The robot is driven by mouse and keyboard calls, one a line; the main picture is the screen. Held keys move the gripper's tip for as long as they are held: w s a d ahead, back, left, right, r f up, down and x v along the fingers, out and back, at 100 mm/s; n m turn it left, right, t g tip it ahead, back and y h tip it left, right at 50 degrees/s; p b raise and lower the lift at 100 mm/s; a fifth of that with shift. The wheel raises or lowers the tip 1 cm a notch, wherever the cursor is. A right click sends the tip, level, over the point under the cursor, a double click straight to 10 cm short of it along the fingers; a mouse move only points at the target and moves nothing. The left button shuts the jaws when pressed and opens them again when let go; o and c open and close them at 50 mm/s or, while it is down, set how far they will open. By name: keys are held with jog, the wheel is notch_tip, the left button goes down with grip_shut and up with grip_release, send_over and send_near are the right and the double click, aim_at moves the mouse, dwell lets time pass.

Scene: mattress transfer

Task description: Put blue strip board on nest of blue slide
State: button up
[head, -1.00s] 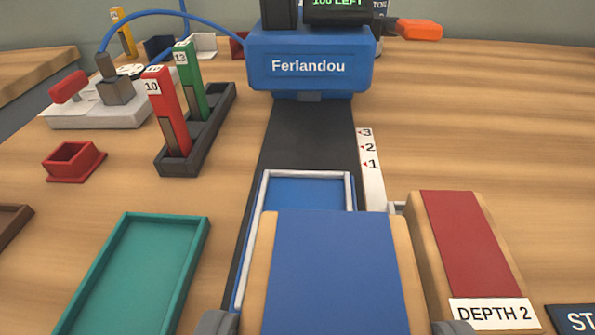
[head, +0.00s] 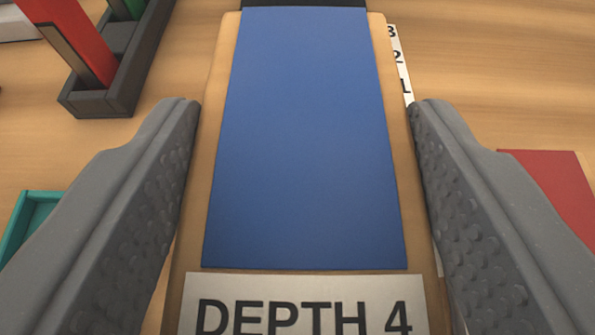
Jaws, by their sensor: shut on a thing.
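The blue strip board (head: 305,140) is a long wooden block with a blue top stripe and a white "DEPTH 4" label at its near end. It lies lengthwise in the middle of the head view. My gripper (head: 306,112) is shut on the board, with one grey, studded finger along each long side. The blue slide and its nest are hidden behind the board. Whether the board touches the slide cannot be seen.
A dark rack (head: 98,98) with a red and a green piece stands at upper left. A teal tray (head: 28,212) shows at the left edge. A red-topped block (head: 548,180) is close by the right finger.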

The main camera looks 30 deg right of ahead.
aim_at(304, 226)
jog(key=shift+f, duration=1)
jog(key=shift+f, duration=0.6)
jog(key=o, duration=1)
jog(key=shift+o, duration=0.2)
jog(key=shift+r, duration=0.15)
jog(key=p+v, duration=0.2)
jog(key=v, duration=1)
jog(key=shift+r, duration=0.4)
jog(key=shift+a, duration=0.1)
